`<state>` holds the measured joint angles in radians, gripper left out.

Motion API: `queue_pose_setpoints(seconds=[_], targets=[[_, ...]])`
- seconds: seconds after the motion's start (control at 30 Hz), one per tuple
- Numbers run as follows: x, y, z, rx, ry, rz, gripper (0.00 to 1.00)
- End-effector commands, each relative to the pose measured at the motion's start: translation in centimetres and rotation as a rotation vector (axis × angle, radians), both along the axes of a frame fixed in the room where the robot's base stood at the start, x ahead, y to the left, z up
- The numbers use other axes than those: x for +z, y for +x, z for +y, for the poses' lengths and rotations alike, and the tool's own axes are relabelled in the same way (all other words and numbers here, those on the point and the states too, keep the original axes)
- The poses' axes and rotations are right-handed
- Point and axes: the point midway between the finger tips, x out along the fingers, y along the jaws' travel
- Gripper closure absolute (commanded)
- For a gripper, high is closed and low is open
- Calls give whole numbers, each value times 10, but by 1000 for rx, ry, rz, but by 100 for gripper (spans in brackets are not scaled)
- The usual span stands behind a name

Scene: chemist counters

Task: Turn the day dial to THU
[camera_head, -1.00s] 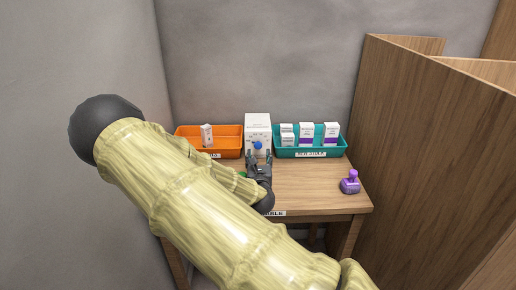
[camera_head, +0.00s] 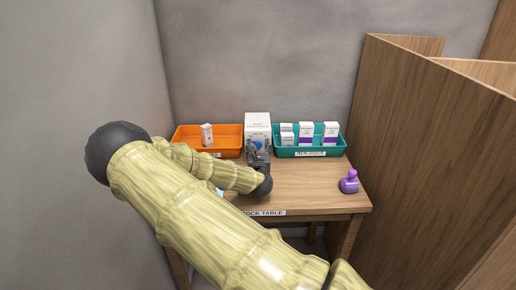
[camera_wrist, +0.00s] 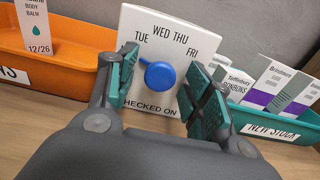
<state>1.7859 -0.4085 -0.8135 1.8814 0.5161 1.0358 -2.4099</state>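The day dial (camera_wrist: 160,76) is a round blue knob on an upright white panel (camera_wrist: 146,25). In the wrist view its small pointed tab aims up and left, near TUE. TUE, WED, THU and FRI are printed in an arc above it; THU is up and right of the knob. In the head view the white panel (camera_head: 258,120) stands between two trays. My gripper (camera_wrist: 164,78) is open, with its green-padded fingers apart to the left and right of the knob. It also shows in the head view (camera_head: 258,148), close in front of the panel. I cannot tell whether a finger touches the knob.
An orange tray (camera_head: 225,131) with a white box stands left of the panel. A teal tray (camera_head: 312,152) with several boxes stands right. A purple stamp-like object (camera_head: 349,184) sits at the table's right. The table (camera_head: 305,185) between is clear. A wooden partition rises at right.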

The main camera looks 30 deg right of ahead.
Motion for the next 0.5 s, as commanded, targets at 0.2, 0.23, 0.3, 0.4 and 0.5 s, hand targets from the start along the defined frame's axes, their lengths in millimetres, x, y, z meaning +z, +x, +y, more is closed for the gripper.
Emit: queue_pose_setpoints(seconds=[0.2,0.23,0.3,0.4,0.5], targets=[[0,0,0,0,0,0,91],[0,0,0,0,0,0,96],[0,0,0,0,0,0,96],[0,0,0,0,3,-2,96],[0,0,0,0,13,-9,96]])
